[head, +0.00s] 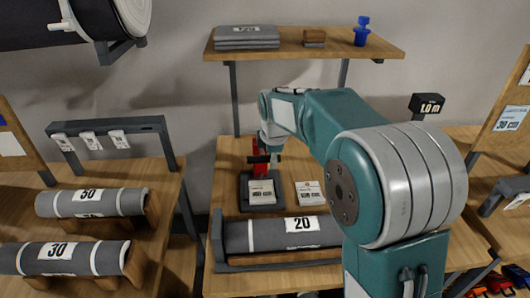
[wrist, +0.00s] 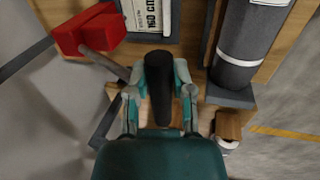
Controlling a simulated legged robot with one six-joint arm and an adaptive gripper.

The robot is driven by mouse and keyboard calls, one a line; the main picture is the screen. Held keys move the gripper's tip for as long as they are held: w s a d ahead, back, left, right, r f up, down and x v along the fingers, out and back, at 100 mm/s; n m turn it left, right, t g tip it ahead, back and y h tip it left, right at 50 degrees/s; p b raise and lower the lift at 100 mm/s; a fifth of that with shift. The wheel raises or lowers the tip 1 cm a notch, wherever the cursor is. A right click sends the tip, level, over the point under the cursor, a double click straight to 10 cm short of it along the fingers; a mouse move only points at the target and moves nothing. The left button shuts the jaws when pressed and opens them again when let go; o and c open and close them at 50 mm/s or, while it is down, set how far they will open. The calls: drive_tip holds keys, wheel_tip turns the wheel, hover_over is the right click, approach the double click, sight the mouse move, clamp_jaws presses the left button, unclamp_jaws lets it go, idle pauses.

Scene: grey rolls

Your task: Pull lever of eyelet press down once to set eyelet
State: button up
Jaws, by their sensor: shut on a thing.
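The eyelet press is red on a dark base and stands on the middle table in the head view (head: 261,172). Its red head shows at the top left of the wrist view (wrist: 90,30). A grey lever rod (wrist: 106,64) runs from it to a black lever handle (wrist: 158,72). My gripper (wrist: 159,92) is shut on this black handle, with one finger on each side. In the head view my wrist is just above the press, and my fingers are small and partly hidden there.
A grey roll marked 20 (head: 270,234) lies in a holder at the table front. White cards (head: 309,193) lie right of the press. A shelf (head: 380,48) is above, holding folded grey cloth and a blue object. More rolls (head: 92,203) lie on the left table.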

drive_tip(key=shift+s+f, duration=0.1)
drive_tip(key=shift+f, duration=0.1)
drive_tip(key=shift+s+f, duration=0.3)
drive_tip(key=shift+f, duration=0.45)
drive_tip(key=shift+s+f, duration=0.25)
drive_tip(key=shift+f, duration=0.7)
drive_tip(key=shift+s+f, duration=0.15)
drive_tip(key=shift+f, duration=0.65)
